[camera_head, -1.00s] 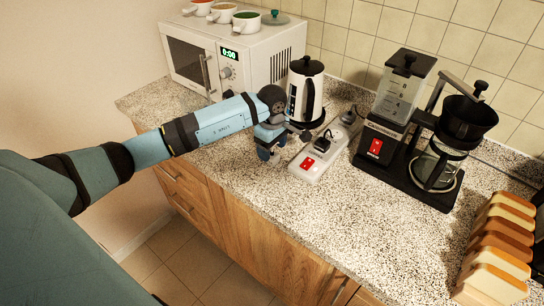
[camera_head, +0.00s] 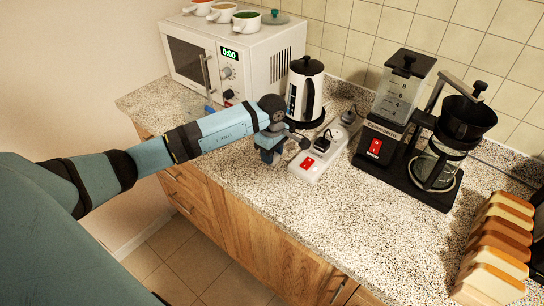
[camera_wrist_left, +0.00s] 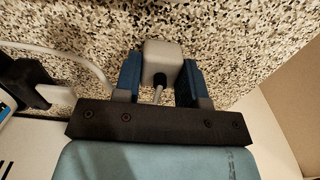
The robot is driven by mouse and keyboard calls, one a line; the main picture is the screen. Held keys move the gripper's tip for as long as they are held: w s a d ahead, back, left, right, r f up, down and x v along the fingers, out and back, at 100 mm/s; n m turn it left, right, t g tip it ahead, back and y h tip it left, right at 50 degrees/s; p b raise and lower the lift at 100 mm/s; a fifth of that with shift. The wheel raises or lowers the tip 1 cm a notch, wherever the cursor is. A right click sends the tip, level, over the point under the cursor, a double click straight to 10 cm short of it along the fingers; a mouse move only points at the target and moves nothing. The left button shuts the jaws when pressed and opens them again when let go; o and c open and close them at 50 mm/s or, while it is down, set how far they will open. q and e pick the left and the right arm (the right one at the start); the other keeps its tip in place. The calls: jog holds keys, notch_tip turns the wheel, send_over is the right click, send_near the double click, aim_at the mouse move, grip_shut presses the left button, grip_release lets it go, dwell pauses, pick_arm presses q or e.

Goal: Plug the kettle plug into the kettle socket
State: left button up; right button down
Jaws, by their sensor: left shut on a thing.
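My left gripper (camera_head: 272,154) is low over the counter, just left of the power strip. In the left wrist view its blue fingers (camera_wrist_left: 160,80) are shut on a pale grey plug (camera_wrist_left: 163,58) with a thin cord. The white power strip (camera_head: 310,172) has a lit red switch (camera_head: 307,163) at its near end. A black plug (camera_head: 322,144) sits in the strip behind the switch. The white and black kettle (camera_head: 304,92) stands upright behind the gripper. I cannot tell which outlet is the kettle socket. The held plug is not clear in the head view. My right gripper is not seen.
A coffee maker (camera_head: 384,150) stands right of the strip, and bread slices (camera_head: 497,250) stand at the far right. A microwave (camera_head: 262,62) with mugs on top is at the back left. The counter (camera_head: 330,215) in front of the strip is clear.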

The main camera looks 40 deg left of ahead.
pick_arm(q)
notch_tip(320, 180, up, 20)
jog(key=b, duration=0.2)
dwell(0.4)
